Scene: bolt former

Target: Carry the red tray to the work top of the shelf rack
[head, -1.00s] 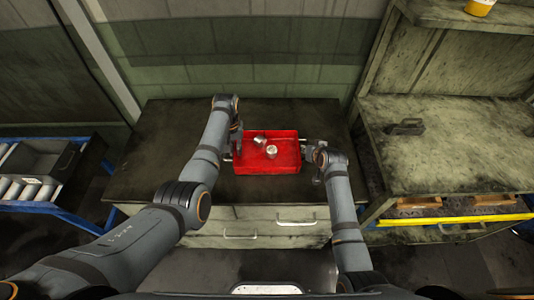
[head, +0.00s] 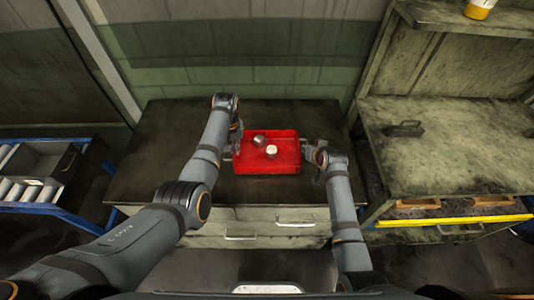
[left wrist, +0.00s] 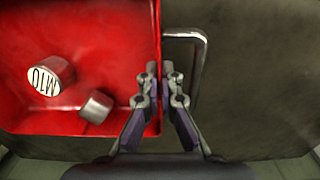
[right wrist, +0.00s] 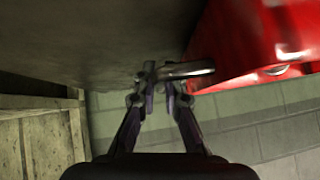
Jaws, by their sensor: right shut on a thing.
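The red tray (head: 284,164) sits on the dark cabinet top in the head view, with two small metal cans (head: 271,150) inside. The left wrist view shows its red floor (left wrist: 100,30), one can marked "MTO" (left wrist: 50,75), and a metal loop handle (left wrist: 201,50) on its side. My left gripper (left wrist: 162,78) is at the tray's left rim, beside that handle; its fingertips are close together, and I cannot tell whether they grip anything. My right gripper (right wrist: 161,72) is shut on the tray's right handle (right wrist: 190,69). The tray's red side wall (right wrist: 225,45) shows beside it.
A yellow and white container (head: 480,9) stands on the upper shelf. A blue-framed cart (head: 75,200) with drawers is at left. The cabinet top (head: 160,140) has free room left of the tray.

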